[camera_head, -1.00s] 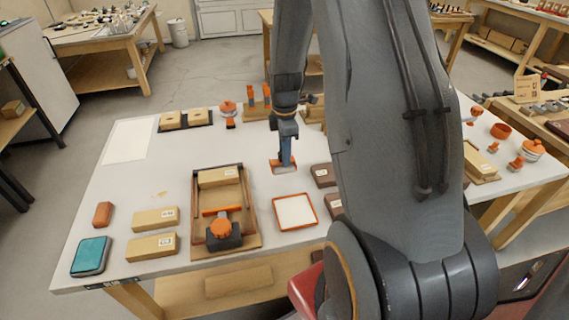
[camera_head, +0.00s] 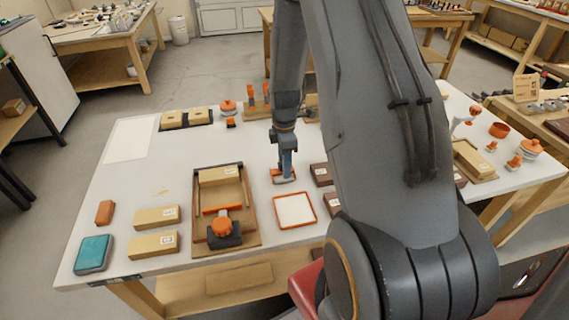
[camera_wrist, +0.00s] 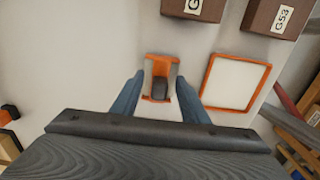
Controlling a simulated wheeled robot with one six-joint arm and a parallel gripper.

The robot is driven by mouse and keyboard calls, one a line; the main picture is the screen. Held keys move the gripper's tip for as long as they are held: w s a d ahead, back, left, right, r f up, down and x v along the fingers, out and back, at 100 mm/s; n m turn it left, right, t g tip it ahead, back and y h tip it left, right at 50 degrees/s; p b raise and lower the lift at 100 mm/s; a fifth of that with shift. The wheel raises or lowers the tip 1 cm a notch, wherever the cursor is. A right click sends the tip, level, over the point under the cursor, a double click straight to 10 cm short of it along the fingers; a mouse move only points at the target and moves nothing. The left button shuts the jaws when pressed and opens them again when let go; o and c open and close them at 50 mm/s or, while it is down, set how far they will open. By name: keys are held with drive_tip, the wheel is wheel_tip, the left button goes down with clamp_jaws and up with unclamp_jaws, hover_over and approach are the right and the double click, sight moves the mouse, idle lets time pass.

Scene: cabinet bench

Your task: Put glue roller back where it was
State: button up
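My gripper (camera_head: 286,168) points down over the middle of the white table. Its two blue fingers close on either side of a small orange and pale grey piece with a dark middle, which looks like the glue roller (camera_head: 283,177). The wrist view shows the glue roller (camera_wrist: 160,68) between the fingertips (camera_wrist: 160,88).
A wooden tray (camera_head: 250,236) holding a block and an orange-knobbed tool lies to the left. Dark labelled boxes (camera_head: 321,174) stand close on the right. Pale blocks (camera_head: 156,217) and a teal pad (camera_head: 92,254) are at the far left. Bare tabletop lies left of my gripper.

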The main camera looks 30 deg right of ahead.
wheel_tip(320, 180, up, 12)
drive_tip(key=b, duration=0.3)
drive_tip(key=s+a+r+m+t, duration=0.1)
drive_tip(key=s+a+r+m, duration=0.1)
drive_tip(key=s+a+m, duration=1.2)
drive_tip(key=shift+s+a+r+m, duration=0.4)
drive_tip(key=shift+s+a, duration=0.1)
drive_tip(key=shift+a, duration=0.3)
